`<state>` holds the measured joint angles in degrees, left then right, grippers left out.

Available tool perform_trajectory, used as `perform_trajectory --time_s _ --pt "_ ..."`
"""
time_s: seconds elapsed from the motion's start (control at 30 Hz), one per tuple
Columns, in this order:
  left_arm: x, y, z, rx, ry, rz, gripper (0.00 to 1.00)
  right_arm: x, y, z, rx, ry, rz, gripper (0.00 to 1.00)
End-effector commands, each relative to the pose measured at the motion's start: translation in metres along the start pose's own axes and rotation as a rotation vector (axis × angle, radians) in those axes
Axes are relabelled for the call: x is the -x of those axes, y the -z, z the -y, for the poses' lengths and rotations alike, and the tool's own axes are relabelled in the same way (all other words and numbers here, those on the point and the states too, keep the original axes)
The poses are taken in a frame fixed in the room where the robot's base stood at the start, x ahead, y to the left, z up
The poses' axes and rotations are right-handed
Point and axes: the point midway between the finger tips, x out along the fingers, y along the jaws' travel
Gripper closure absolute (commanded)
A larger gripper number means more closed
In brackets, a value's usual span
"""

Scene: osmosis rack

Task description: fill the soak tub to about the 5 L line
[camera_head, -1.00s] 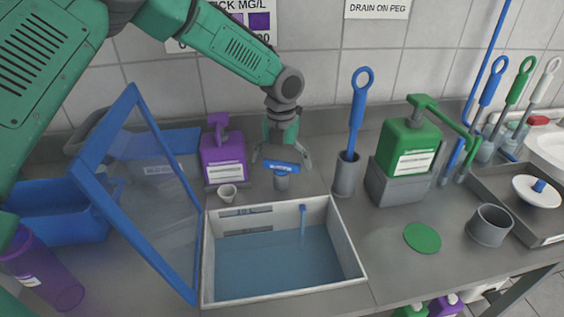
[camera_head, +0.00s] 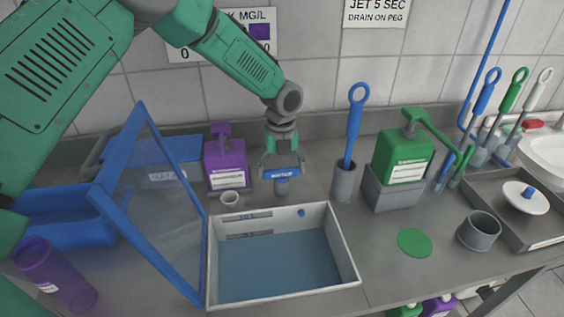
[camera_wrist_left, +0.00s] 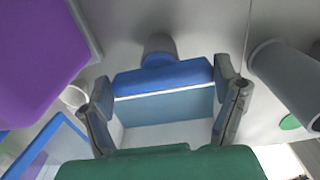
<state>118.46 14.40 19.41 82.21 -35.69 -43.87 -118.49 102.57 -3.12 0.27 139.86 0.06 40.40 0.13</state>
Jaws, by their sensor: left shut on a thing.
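The soak tub (camera_head: 345,246) is a pale box on the counter, with blue water covering its floor. Its framed clear lid (camera_head: 150,200) stands open on the left. My left gripper (camera_head: 281,170) is shut on a blue labelled tap handle (camera_head: 281,175) on a grey post just behind the tub. The level marks are too small to read. My right gripper is not in view.
A blue brush in a grey holder (camera_head: 344,182) and a green pump bottle (camera_head: 404,158) stand right. A green disc (camera_head: 414,243) lies on clear counter.

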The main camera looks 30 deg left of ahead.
Motion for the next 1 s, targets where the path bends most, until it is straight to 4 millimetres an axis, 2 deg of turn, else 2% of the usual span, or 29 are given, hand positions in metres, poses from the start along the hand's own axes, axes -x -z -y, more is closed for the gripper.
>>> perform_trajectory --time_s 0.3,0.33,0.37,0.63,0.73,0.87,1.0 --pt "-0.001 -0.001 0.000 0.017 0.002 0.001 0.46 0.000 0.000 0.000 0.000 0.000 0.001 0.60" --pt "-0.001 -0.001 0.000 0.017 0.002 0.001 0.07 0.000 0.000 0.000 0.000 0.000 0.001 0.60" --pt "-0.001 -0.001 0.001 0.017 0.002 0.001 0.00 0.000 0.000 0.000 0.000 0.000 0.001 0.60" --pt "0.000 0.000 0.000 0.014 0.002 0.001 0.00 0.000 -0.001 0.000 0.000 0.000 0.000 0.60" --pt "0.006 -0.001 0.001 0.014 0.003 0.002 0.00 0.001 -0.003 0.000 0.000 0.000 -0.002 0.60" --pt "0.026 -0.001 0.001 0.015 0.005 0.003 0.00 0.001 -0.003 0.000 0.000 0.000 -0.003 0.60" --pt "0.057 -0.002 0.001 0.015 0.005 0.004 0.00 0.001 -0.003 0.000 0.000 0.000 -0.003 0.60"
